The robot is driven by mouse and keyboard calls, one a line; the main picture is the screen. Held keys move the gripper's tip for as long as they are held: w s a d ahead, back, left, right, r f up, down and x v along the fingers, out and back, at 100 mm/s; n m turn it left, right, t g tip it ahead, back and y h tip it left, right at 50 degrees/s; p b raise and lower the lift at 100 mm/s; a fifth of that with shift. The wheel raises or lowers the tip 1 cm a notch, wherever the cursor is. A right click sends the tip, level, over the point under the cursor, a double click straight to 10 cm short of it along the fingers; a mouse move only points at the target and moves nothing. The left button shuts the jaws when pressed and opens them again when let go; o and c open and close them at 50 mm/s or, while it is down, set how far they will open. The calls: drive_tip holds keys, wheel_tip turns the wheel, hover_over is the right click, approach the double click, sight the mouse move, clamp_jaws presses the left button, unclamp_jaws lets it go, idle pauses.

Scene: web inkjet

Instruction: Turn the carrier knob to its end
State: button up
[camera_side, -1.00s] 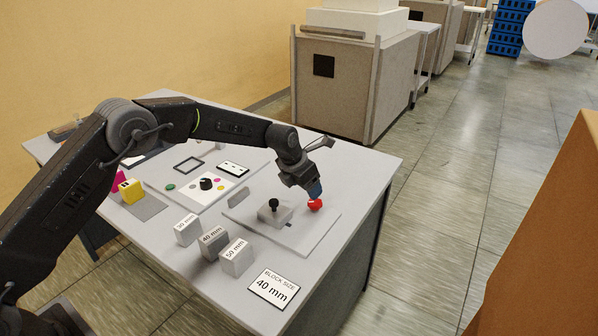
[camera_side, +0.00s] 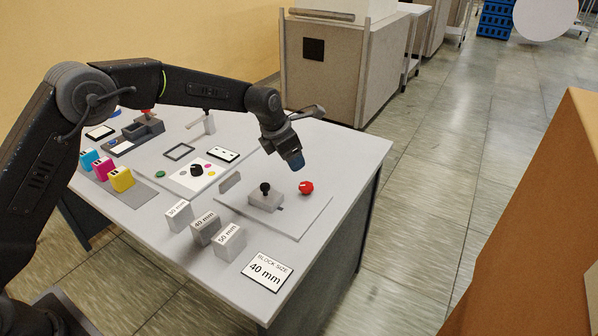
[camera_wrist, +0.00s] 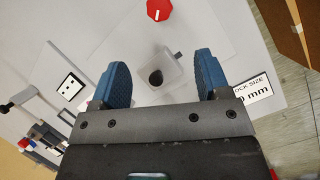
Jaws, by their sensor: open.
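A grey carrier block (camera_side: 267,201) with a black round-topped knob (camera_side: 265,187) stands on a light grey plate (camera_side: 300,222) near the table's right side. In the wrist view the black knob (camera_wrist: 156,77) shows between and beyond my fingers. A red knob (camera_side: 306,187) sits on the same plate, right of the block; in the wrist view the red knob (camera_wrist: 159,10) is at the top edge with a white line on it. My gripper (camera_side: 297,163) is open and empty, above the plate and apart from both knobs. Its blue fingers (camera_wrist: 159,65) are spread in the wrist view.
Blocks marked 30 mm (camera_side: 179,215), 40 mm (camera_side: 205,228) and 50 mm (camera_side: 229,240) stand left of the plate. A "BLOCK SIZE 40 mm" card (camera_side: 267,269) lies near the front corner. A panel with a black dial (camera_side: 196,169) and coloured cartridges (camera_side: 121,179) are farther left.

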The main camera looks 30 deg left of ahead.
sight(306, 186)
drive_tip(key=w+f+m, duration=0.1)
drive_tip(key=f+m, duration=0.3)
drive_tip(key=m, duration=0.5)
drive_tip(key=w+d+f+m+y, duration=0.1)
drive_tip(key=f+m, duration=0.3)
drive_tip(key=m, duration=0.6)
drive_tip(key=w+f+m, duration=0.3)
drive_tip(key=f+m, duration=0.1)
drive_tip(key=m, duration=0.5)
drive_tip(key=shift+w+d+f+m+y, duration=0.2)
drive_tip(key=shift+d+f+m+y, duration=0.1)
drive_tip(key=shift+f+m, duration=0.1)
